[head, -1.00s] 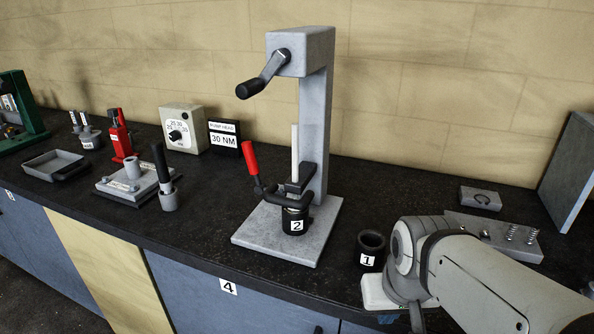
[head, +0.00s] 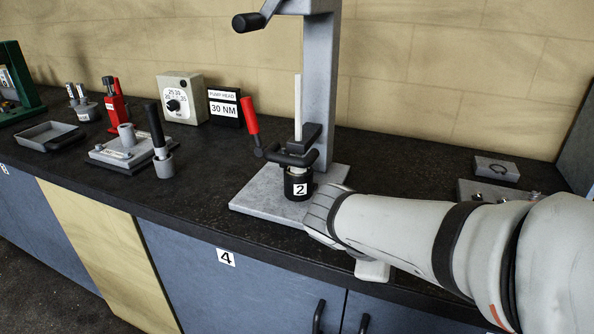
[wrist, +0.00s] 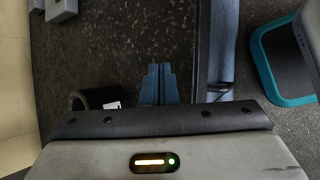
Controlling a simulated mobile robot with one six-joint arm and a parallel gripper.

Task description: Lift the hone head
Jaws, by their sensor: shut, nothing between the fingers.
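A grey honing stand (head: 321,95) rises from a pale base plate at the middle of the head view; its top is cut off. A crank with a black grip (head: 248,22) juts left near its top. Lower down, a dark clamp with a red handle (head: 250,116) and an upright pale rod (head: 298,106) sit over a black cylinder marked 2 (head: 298,184). I cannot tell which part is the hone head. My gripper's blue fingers (wrist: 158,88) are shut and empty in the wrist view, above the dark worktop; the head view hides them behind my wrist.
A black cylinder with a white label (wrist: 92,100) is left of my fingers in the wrist view; its number is unreadable. A grey tray (head: 50,136), a plate fixture (head: 125,150) and a dial box (head: 180,98) stand left. A grey block (head: 496,169) lies right.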

